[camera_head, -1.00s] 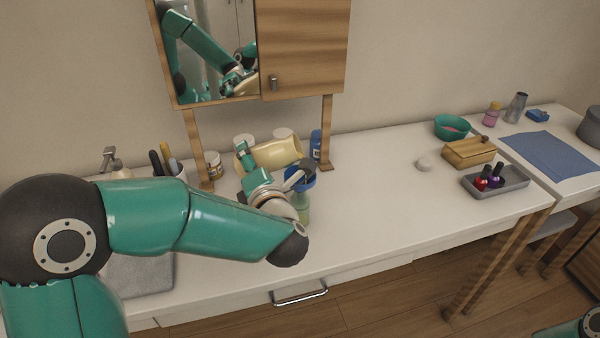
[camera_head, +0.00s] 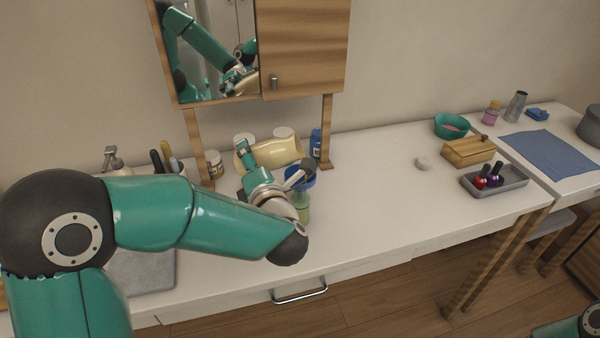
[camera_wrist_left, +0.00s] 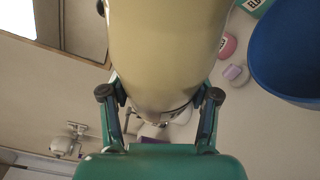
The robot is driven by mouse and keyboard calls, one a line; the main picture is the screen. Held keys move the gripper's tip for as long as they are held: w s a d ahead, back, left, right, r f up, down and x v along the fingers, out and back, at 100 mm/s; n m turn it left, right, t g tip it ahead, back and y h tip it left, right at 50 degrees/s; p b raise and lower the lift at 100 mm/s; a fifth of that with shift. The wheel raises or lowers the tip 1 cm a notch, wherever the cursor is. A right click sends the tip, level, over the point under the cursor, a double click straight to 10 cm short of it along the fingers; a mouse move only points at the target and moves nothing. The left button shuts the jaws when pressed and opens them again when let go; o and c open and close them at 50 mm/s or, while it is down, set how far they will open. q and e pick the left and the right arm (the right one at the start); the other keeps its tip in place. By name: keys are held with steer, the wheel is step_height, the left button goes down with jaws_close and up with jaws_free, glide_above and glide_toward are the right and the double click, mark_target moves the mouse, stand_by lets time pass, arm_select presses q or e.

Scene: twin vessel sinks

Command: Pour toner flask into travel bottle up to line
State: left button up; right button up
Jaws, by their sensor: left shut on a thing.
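A cream-yellow flask (camera_head: 280,152) is tipped almost onto its side above the counter. My left gripper (camera_head: 277,166) is shut on it; in the left wrist view the flask (camera_wrist_left: 168,45) fills the space between the fingers. A pale green, see-through bottle (camera_head: 302,207), apparently the travel bottle, stands upright below. A blue, wide-mouthed piece like a funnel (camera_head: 302,180) is over its top and also shows in the left wrist view (camera_wrist_left: 290,55). My wrist hides part of both. I cannot make out a stream, the fill line or the level. My right gripper is out of view.
A mirror cabinet (camera_head: 305,50) on wooden posts stands behind the flask. A labelled jar (camera_head: 214,164) and a blue bottle (camera_head: 316,143) are close by. A grey tray (camera_head: 508,184) with nail polish, a wooden box (camera_head: 468,151) and a teal bowl (camera_head: 452,127) are at right. The middle counter is mostly clear.

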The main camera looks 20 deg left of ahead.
arm_select(q)
steer(key=shift+r, duration=0.15)
stand_by(0.3)
